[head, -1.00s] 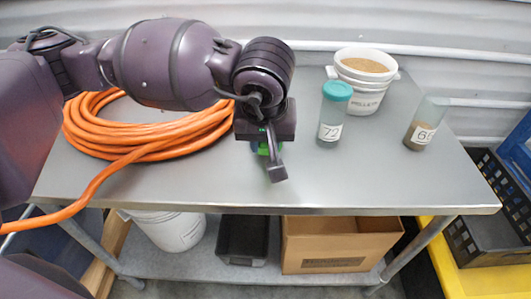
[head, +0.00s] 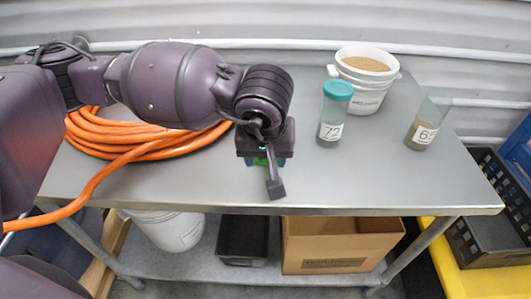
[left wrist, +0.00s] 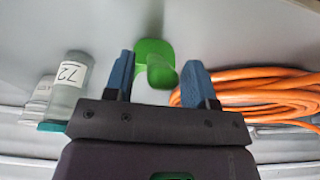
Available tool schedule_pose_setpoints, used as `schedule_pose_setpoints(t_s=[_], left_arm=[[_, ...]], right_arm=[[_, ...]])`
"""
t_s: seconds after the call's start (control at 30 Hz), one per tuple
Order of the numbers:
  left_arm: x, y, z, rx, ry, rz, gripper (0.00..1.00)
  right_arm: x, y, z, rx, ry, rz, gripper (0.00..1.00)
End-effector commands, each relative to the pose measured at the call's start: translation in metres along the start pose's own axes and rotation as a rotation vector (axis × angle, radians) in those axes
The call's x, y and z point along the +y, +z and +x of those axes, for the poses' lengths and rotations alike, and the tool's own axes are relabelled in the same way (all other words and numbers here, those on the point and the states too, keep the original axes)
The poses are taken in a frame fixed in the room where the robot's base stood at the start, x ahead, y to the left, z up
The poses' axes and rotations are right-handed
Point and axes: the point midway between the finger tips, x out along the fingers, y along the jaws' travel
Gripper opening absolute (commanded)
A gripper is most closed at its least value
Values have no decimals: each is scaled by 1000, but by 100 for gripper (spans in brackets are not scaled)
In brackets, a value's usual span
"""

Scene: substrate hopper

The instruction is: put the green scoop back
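The green scoop (left wrist: 158,66) lies on the grey table, ahead of and between my left gripper's blue fingertips in the left wrist view. My left gripper (left wrist: 160,61) is open, with a gap between each finger and the scoop's visible middle. In the head view my left gripper (head: 264,161) points down near the table's front middle. Only a little of the scoop (head: 262,162) shows there; the wrist hides the rest. Whether the fingers touch the scoop cannot be told. My right gripper is not in view.
A white bucket of pellets (head: 362,97), a teal-lidded jar marked 72 (head: 329,132) and a clear open jar (head: 421,134) stand at right. A coiled orange cable (head: 140,142) lies at left. The table's front right (head: 400,185) is clear.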

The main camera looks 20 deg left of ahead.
Motion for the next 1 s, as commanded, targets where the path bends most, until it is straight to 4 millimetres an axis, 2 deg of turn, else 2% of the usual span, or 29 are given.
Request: schedule_pose_setpoints(t_s=[0.27,0.37,0.8,1.0], left_arm=[[0,-2,-7,2,1,0,51],[0,-2,-20,3,3,1,51],[0,-1,-101,3,2,0,51],[0,-1,-119,1,0,1,51]], right_arm=[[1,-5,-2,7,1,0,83],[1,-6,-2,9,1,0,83],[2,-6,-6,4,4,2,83],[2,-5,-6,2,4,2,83]])
